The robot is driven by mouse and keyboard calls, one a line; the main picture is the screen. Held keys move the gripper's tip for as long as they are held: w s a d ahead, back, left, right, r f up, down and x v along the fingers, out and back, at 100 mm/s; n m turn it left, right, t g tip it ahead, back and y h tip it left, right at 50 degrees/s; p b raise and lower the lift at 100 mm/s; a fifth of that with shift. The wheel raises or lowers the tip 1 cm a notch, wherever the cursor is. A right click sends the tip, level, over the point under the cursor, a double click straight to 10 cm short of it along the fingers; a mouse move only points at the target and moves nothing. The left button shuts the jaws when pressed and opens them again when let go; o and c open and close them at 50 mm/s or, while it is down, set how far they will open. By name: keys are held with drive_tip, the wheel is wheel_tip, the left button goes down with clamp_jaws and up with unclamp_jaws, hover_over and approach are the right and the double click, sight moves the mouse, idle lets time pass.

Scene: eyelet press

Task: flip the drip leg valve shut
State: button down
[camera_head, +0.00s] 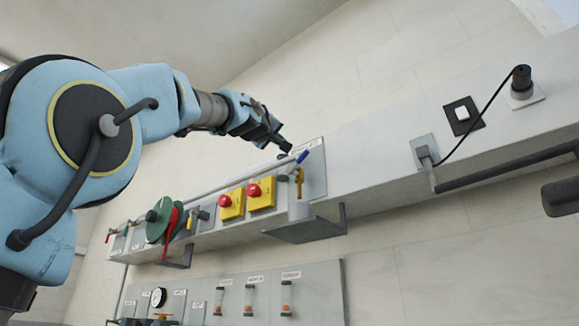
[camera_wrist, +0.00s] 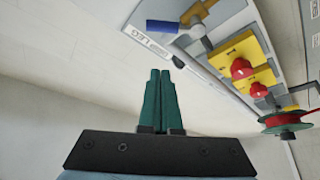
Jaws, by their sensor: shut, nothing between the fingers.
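The drip leg valve appears to be the small brass valve (camera_head: 298,178) with a blue lever (camera_head: 302,157), on a grey plate at the right end of the fittings row. In the wrist view its blue lever (camera_wrist: 163,27) lies near the top, sideways in the picture, beside the brass body (camera_wrist: 194,14). My gripper (camera_head: 287,149) is shut and empty, close to the left of the lever in the head view. In the wrist view the green fingertips (camera_wrist: 160,72) are together, below the lever in the picture with a gap showing. Whether they touch anything in depth is unclear.
Two yellow boxes with red buttons (camera_head: 232,204) sit left of the valve. A bracket (camera_head: 305,228) juts out beneath the valve. A gauge panel (camera_head: 320,290) is lower down.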

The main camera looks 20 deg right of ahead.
wheel_tip(320, 180, up, 4)
drive_tip(key=f+p, duration=0.1)
drive_tip(key=p, duration=0.9)
hover_over(299, 161)
drive_tip(key=a, duration=0.3)
drive_tip(key=p+x, duration=0.3)
drive_tip(key=shift+s+f+b, duration=0.5)
drive_tip(key=shift+s+f, duration=0.2)
drive_tip(key=shift+f, duration=0.25)
drive_tip(key=shift+s+f+b, duration=0.45)
drive_tip(key=shift+s+f, duration=0.25)
drive_tip(key=shift+f, duration=0.2)
drive_tip(key=shift+f+b, duration=0.1)
drive_tip(key=shift+b, duration=0.25)
